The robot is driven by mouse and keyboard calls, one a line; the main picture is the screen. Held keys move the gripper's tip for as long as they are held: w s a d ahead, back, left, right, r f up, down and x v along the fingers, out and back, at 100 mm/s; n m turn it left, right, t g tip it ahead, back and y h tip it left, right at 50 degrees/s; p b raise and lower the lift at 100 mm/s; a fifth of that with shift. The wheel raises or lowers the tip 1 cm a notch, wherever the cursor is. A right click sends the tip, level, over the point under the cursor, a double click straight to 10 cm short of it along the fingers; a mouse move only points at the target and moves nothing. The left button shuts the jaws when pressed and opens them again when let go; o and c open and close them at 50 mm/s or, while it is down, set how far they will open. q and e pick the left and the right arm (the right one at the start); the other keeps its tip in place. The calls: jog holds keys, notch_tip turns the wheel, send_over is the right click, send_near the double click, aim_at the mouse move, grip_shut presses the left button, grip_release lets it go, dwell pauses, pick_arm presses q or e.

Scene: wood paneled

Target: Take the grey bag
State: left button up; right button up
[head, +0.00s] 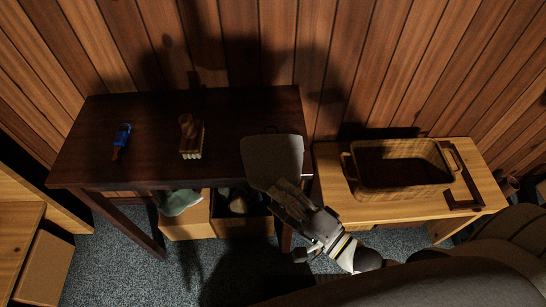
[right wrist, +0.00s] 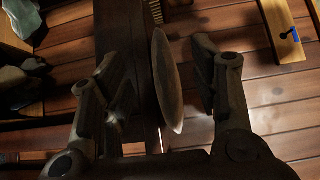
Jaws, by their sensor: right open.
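The grey bag (head: 272,160), a flat rounded shape with a small dark handle on top, is at the front right corner of the dark table. My right gripper (head: 291,198) is at its lower front edge and covers part of it. In the right wrist view the bag (right wrist: 168,85) shows edge-on between the two open fingers of the gripper (right wrist: 160,82). Gaps show on both sides, so the fingers do not appear to press on it. My left gripper is not in view.
The dark table (head: 100,160) also bears a blue-handled brush (head: 122,138) and a wooden brush (head: 191,138). A light wooden bench (head: 335,208) with a wicker basket (head: 405,187) stands on the right. Boxes (head: 190,228) with cloth-like things stand below the table.

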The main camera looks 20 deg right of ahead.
aim_at(267, 158)
jog(key=x, duration=0.4)
jog(key=shift+w+d+r, duration=0.1)
jog(key=shift+d, duration=0.05)
jog(key=c, duration=1.1)
